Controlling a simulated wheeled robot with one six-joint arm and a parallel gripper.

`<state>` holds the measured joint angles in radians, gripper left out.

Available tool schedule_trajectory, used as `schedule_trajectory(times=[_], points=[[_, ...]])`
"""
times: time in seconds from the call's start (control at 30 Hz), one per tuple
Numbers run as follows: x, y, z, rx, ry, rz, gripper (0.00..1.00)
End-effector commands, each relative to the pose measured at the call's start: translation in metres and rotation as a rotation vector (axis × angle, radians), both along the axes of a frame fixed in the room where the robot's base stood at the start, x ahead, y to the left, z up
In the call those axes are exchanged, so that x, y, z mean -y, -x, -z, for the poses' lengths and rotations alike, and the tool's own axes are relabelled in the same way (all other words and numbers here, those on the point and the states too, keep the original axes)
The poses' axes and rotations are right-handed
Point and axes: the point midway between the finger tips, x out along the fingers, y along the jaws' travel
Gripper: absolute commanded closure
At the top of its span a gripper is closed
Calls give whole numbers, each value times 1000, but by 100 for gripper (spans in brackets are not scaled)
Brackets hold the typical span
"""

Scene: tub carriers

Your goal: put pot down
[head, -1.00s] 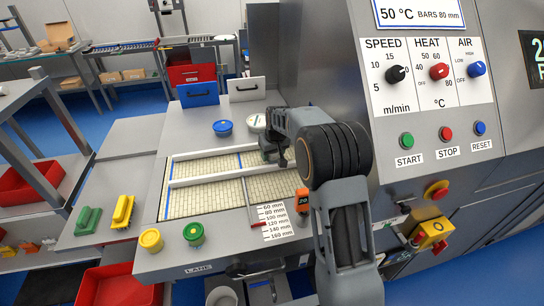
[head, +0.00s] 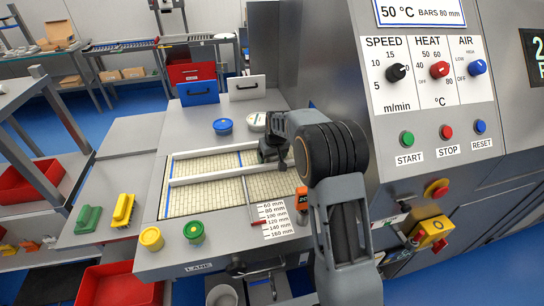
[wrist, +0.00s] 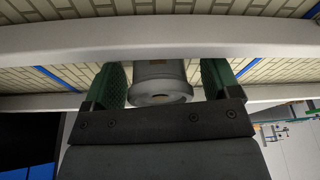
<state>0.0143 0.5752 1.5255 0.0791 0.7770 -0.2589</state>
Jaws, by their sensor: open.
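A grey, round pot (wrist: 160,82) shows in the wrist view between the two green-padded fingers of my gripper (wrist: 163,82). The fingers are open, one on each side of it. Whether a pad still touches its side I cannot tell. In the head view my gripper (head: 271,152) is over the far right part of the pale tiled belt (head: 205,197), near the machine's side. The pot cannot be made out there, as my arm and gripper cover that spot.
White rails (head: 205,178) run along the belt. A blue-lidded tub (head: 222,127) and a pale round tub (head: 257,122) stand behind it. Yellow (head: 151,239) and green (head: 194,231) tubs stand in front. The machine's control panel (head: 425,70) rises at right.

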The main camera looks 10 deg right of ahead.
Motion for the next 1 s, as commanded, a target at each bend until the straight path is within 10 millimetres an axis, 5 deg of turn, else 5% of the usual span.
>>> schedule_trajectory(times=[0.27,0.7,1.0], points=[[0,1,-9,2,0,0,18],[5,22,-86,4,0,0,18],[6,30,-116,1,1,0,18]])
